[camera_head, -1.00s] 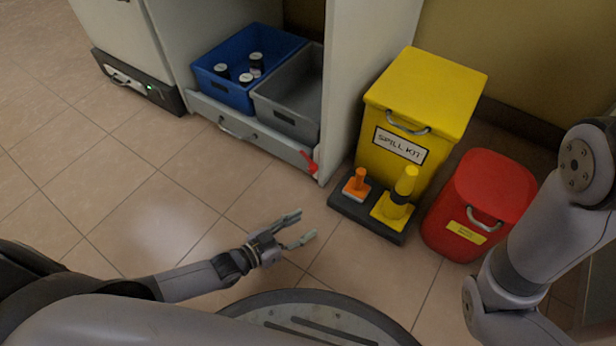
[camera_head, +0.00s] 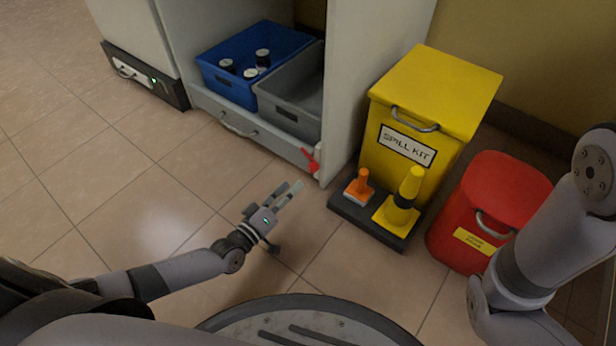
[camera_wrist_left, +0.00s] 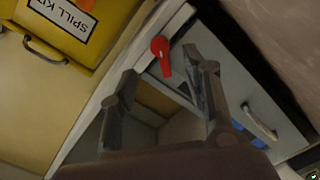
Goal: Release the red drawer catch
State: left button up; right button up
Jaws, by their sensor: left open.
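The red drawer catch (camera_head: 311,161) sits at the right end of the low grey drawer front (camera_head: 262,136), beside the cabinet's side panel. In the left wrist view the red catch (camera_wrist_left: 161,55) shows beyond and between my fingertips, not touched. My left gripper (camera_head: 288,193) is open and empty, over the floor in front of the drawer, a short way below the catch in the head view. Its two fingers (camera_wrist_left: 166,82) are spread in the left wrist view. My right arm comes in at the right edge; its gripper is out of the picture.
A blue bin (camera_head: 222,80) with several dark jars and a grey bin (camera_head: 279,105) stand in the drawer. Right of the cabinet are a yellow spill kit box (camera_head: 432,90), a dark tray (camera_head: 342,205) with cones, and a red bin (camera_head: 500,190). The floor (camera_head: 150,180) before the drawer is clear.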

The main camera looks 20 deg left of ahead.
aim_at(310, 170)
pick_arm(q)
jog(key=b+x, duration=0.3)
jog(key=x, duration=0.3)
jog(key=shift+w+d+f, duration=0.1)
jog(key=shift+w+f, duration=0.05)
jog(key=shift+w, duration=0.15)
jog(key=shift+w+d, duration=0.25)
jog(key=shift+w, duration=0.45)
grip_shut()
